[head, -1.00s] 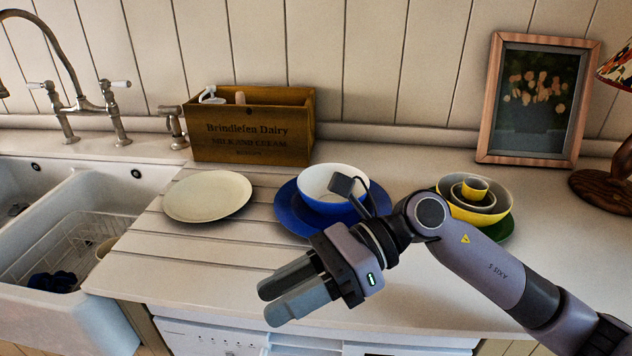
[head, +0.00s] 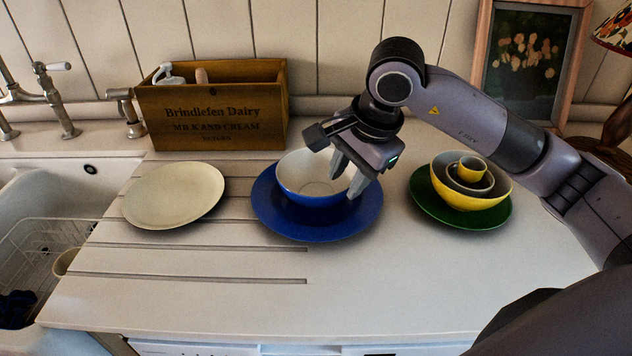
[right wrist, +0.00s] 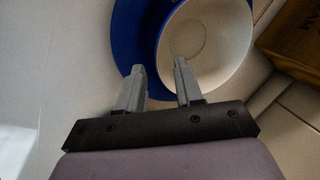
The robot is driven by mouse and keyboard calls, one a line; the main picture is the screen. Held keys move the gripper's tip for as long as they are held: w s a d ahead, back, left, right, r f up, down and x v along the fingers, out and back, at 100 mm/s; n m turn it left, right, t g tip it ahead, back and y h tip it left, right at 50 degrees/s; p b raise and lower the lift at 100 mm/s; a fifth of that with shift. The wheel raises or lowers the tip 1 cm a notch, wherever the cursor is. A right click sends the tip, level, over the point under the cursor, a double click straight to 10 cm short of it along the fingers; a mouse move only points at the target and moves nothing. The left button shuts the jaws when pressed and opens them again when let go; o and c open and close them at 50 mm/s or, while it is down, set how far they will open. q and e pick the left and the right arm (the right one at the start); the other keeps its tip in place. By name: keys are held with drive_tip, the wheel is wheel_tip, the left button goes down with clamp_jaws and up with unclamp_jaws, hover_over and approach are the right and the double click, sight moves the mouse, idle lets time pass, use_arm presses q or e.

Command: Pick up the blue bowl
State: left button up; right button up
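The blue bowl (head: 312,192), cream-white inside, sits upright on a blue plate (head: 318,231) in the middle of the counter. In the right wrist view the bowl (right wrist: 225,45) and the blue plate (right wrist: 127,30) lie past the fingertips. My right gripper (head: 347,180) points down at the bowl's right side, and its fingers cover part of the right rim. It is open, with a clear gap between the fingers (right wrist: 159,70) in the wrist view. I cannot tell whether a finger touches the bowl. My left gripper is out of view.
A cream plate (head: 174,195) lies to the left. Nested yellow bowls (head: 470,199) sit on a green plate (head: 488,219) to the right. A wooden crate (head: 212,117) stands behind, and a sink with a dish rack (head: 40,242) is at far left. The front counter is clear.

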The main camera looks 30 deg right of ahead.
sight(343, 191)
drive_tip(key=x, duration=0.4)
drive_tip(key=shift+s+d, duration=0.1)
clamp_jaws()
drive_tip(key=shift+r, duration=0.15)
wheel_tip(343, 191, up, 20)
drive_tip(key=shift+p, duration=0.35)
